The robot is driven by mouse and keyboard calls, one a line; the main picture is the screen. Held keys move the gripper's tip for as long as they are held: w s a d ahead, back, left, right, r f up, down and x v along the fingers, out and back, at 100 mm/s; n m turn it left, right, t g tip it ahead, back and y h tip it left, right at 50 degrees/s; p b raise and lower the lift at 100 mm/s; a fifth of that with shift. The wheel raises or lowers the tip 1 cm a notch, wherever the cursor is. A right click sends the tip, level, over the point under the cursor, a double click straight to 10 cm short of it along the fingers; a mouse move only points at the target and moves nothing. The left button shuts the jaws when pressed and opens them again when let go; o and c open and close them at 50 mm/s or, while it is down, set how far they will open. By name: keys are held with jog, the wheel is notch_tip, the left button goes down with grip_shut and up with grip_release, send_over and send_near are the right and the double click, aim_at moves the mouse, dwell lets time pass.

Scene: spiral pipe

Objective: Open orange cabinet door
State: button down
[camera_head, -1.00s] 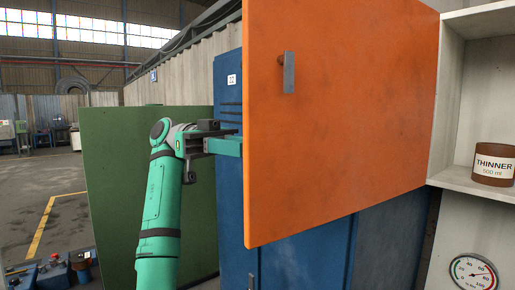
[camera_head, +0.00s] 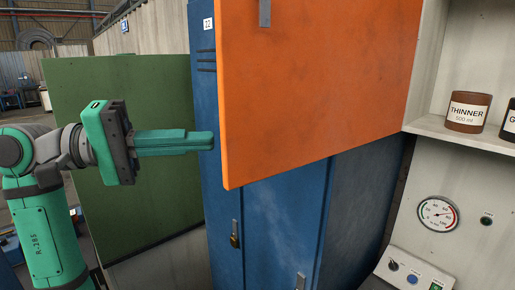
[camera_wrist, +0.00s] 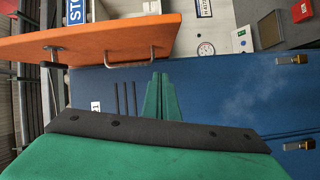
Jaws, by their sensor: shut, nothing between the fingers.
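The orange cabinet door (camera_head: 318,85) stands swung out from the cabinet in the head view, with a grey handle (camera_head: 265,12) near its top left. My gripper (camera_head: 212,141) is shut and empty. It points right, left of the door's free edge and in front of the blue locker. Its green fingers (camera_wrist: 160,97) lie together in the wrist view, apart from the door handle (camera_wrist: 138,53). The cabinet's inside shows at the right in the head view.
A blue locker (camera_head: 275,235) with latches stands below and behind the door. A green panel (camera_head: 130,90) is behind my arm. A brown thinner can (camera_head: 468,111) is on the white shelf (camera_head: 450,132), above a round gauge (camera_head: 438,214).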

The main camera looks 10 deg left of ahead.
aim_at(257, 149)
jog(key=d+n+t, duration=0.1)
jog(key=d, duration=0.2)
jog(key=d+n, duration=0.2)
jog(key=d, duration=0.2)
jog(key=d+f+n+t, duration=0.1)
jog(key=d, duration=0.2)
jog(key=shift+w+d+t+y, duration=0.1)
jog(key=shift+d+t+y, duration=0.05)
jog(key=shift+t+y, duration=0.2)
dwell(0.4)
